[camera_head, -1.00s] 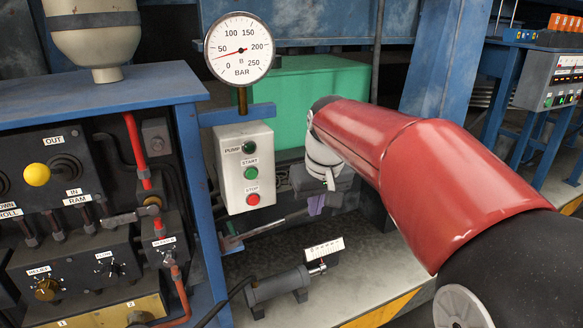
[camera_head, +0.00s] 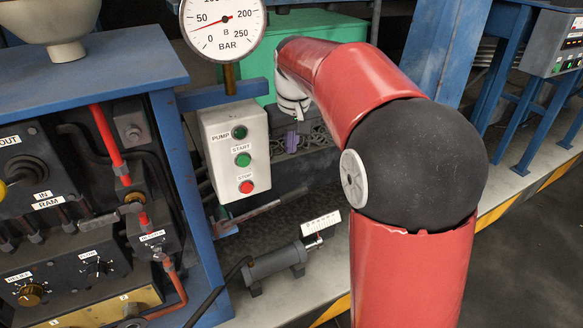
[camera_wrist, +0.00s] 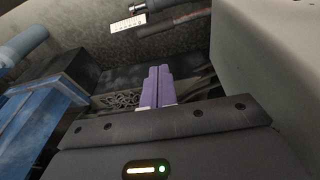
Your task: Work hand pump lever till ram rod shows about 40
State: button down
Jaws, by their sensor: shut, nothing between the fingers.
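My gripper (camera_head: 291,148) is shut and empty. Its purple fingers (camera_wrist: 158,84) are pressed together in the wrist view. It hangs right of the pump start/stop box and above a long thin grey rod (camera_head: 262,212), apparently the hand pump lever, not touching it. The ram is a dark cylinder (camera_head: 275,263) on the bench, with a short rod end beside a white scale plate (camera_head: 320,223). The scale also shows in the wrist view (camera_wrist: 128,24); its figures are too small to read. The gauge (camera_head: 224,22) needle points near 50 bar.
A blue-framed valve bench with black blocks, red pipes and a yellow knob stands at left. The grey button box (camera_head: 236,150) hangs from its side. A green tank (camera_head: 262,85) stands behind. Bare bench top lies around the ram. A black hose runs to the ram.

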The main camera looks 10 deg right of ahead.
jog(key=b, duration=0.1)
send_near(293, 192)
jog(key=x, duration=0.2)
jog(key=w+x, duration=0.1)
jog(key=x, duration=0.2)
jog(key=shift+w+a+f, duration=0.1)
jog(key=shift+a+f, duration=0.1)
jog(key=shift+d+f, duration=0.1)
jog(key=shift+f, duration=0.55)
jog(key=shift+f, duration=0.1)
